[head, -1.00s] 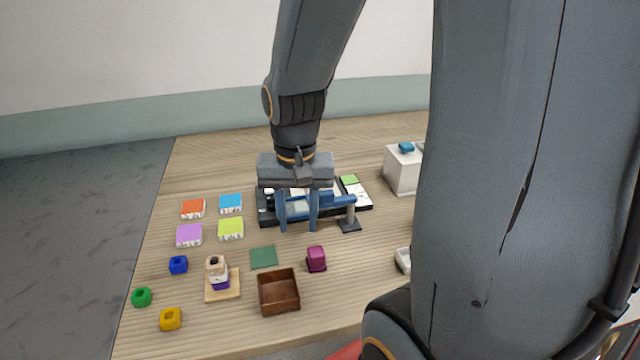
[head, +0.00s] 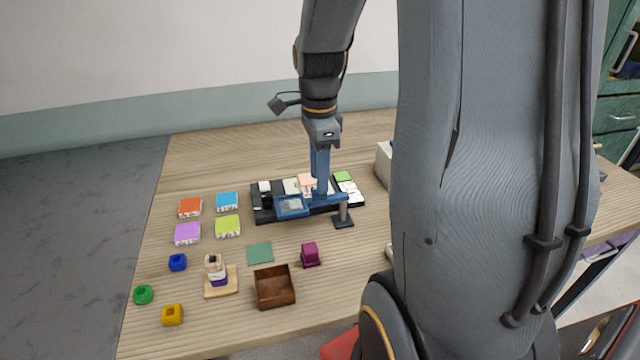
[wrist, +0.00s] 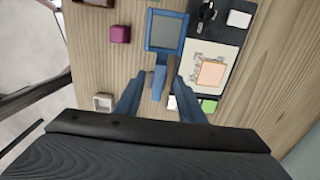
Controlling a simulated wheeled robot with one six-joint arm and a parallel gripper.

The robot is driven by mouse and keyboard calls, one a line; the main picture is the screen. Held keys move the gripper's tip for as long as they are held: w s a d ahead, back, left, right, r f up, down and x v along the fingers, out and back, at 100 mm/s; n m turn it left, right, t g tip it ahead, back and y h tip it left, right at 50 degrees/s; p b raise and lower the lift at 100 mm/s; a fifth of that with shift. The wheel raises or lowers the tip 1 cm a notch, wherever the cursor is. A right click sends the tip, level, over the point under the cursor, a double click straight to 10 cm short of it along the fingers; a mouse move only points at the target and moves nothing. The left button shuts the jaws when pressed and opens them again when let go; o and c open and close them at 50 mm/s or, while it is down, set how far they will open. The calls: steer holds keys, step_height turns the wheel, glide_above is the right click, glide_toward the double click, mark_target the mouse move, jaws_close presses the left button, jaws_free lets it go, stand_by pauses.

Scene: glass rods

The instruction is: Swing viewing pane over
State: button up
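The viewing pane (head: 292,206) is a grey window in a blue frame, on a blue bar reaching right to a grey post (head: 342,211) with a dark foot. The pane lies over the front edge of the black board (head: 262,214). In the wrist view the pane (wrist: 165,32) is at top centre, with its bar running down from it. My gripper (head: 321,196) points down at the bar, between pane and post. In the wrist view my gripper's fingers (wrist: 160,78) are apart, with the bar between them. Contact with the bar cannot be told.
The board carries a peach tile (wrist: 211,72), a green tile (head: 343,176) and white pieces. Coloured blocks (head: 227,226) lie left. A green mat (head: 260,253), brown box (head: 275,300) and magenta block (head: 310,254) are in front. A white box (head: 383,164) stands right, partly hidden by my arm.

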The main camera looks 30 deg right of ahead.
mark_target(313, 198)
steer(key=shift+f, duration=1.9)
steer(key=shift+c, duration=0.4)
jaws_close()
